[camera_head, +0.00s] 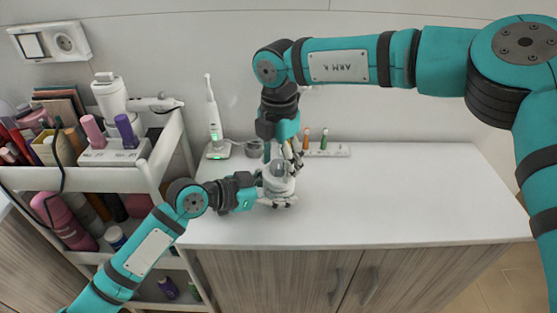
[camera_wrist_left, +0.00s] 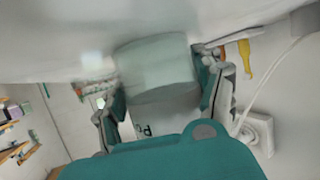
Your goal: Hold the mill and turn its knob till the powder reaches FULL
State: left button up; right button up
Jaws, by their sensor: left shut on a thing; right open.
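The mill (camera_head: 279,186) is a small whitish, upright cylinder near the left part of the white counter top. My left gripper (camera_head: 276,197) reaches in from the left and is shut around its body. In the left wrist view the mill (camera_wrist_left: 158,70) is a pale grey-green cylinder between the two fingers. My right gripper (camera_head: 284,158) points down from above, open, with its fingers at the mill's top. I cannot tell whether they touch it. The knob is largely hidden by these fingers. The powder level and the FULL mark cannot be made out.
A white rack (camera_head: 337,151) with coloured items is at the back. A loaded cart (camera_head: 150,158) stands at the left. The counter's right side (camera_head: 410,190) is clear.

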jog(key=c, duration=1.2)
jog(key=shift+o, duration=0.2)
